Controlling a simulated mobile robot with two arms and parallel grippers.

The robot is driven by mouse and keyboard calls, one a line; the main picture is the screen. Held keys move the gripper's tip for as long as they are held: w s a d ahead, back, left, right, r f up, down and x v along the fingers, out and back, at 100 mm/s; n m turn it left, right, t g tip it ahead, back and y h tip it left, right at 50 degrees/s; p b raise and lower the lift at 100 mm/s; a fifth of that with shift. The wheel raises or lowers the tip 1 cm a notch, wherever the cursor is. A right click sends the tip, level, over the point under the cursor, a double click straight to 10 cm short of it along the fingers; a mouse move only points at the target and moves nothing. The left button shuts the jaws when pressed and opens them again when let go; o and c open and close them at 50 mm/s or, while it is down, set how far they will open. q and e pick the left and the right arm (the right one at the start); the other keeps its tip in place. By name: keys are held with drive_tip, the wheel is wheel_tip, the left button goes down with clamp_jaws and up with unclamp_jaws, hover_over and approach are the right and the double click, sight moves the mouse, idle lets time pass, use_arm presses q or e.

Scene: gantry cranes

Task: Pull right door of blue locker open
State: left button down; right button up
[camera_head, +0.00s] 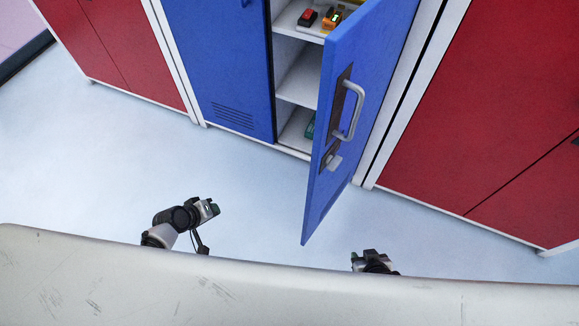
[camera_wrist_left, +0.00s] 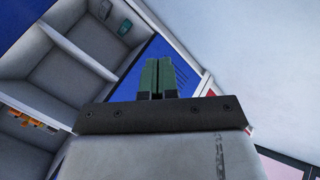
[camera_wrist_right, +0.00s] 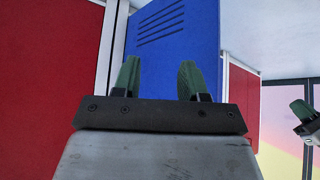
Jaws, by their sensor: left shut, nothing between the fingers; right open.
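The blue locker (camera_head: 222,60) stands with its right door (camera_head: 352,115) swung well open toward me. The door carries a silver handle (camera_head: 353,112) with a small latch (camera_head: 334,163) below it. The locker's left door is closed. My left gripper (camera_head: 213,209) is left of the open door, apart from it, over the floor; its green fingers are shut and empty in the left wrist view (camera_wrist_left: 158,78). My right gripper (camera_head: 369,256) is low in front of the door, apart from the handle; its fingers are open and empty in the right wrist view (camera_wrist_right: 157,82).
Red lockers stand to the left (camera_head: 120,45) and right (camera_head: 490,120) of the blue one. The open compartment has shelves (camera_head: 300,80) with a red item (camera_head: 307,18), an orange item (camera_head: 332,18) and a green item (camera_head: 310,126). The pale floor (camera_head: 90,160) in front is clear.

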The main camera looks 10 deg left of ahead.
use_arm(q)
drive_tip(key=w+d+r+t+h+b, duration=0.1)
drive_tip(key=w+d+r+h+b, duration=0.1)
drive_tip(key=w+r+h+b, duration=0.3)
drive_tip(key=w+d+r+t+h+b, duration=0.1)
drive_tip(key=w+d+r+b, duration=0.15)
drive_tip(key=r, duration=0.35)
use_arm(e)
drive_tip(key=w+a+r+t, duration=0.2)
drive_tip(key=w+r+t, duration=0.2)
drive_tip(key=w+r, duration=0.3)
use_arm(q)
drive_tip(key=s+d+r+m+g+h+b, duration=0.1)
drive_tip(key=s+d+r+g+h+b, duration=0.2)
drive_tip(key=r, duration=0.5)
drive_tip(key=s+d+r+m+g+h+b, duration=0.1)
drive_tip(key=s+d+r+m+h+b, duration=0.2)
drive_tip(key=r, duration=0.4)
drive_tip(key=w+d+n+h, duration=0.1)
drive_tip(key=d, duration=1.2)
drive_tip(key=shift+w+d+p, duration=0.35)
drive_tip(key=shift+w, duration=0.05)
use_arm(e)
wheel_tip(320, 180, up, 13)
drive_tip(key=s+t+y, duration=0.1)
drive_tip(key=t, duration=0.1)
drive_tip(key=shift+s+f, duration=0.2)
drive_tip(key=shift+s, duration=0.15)
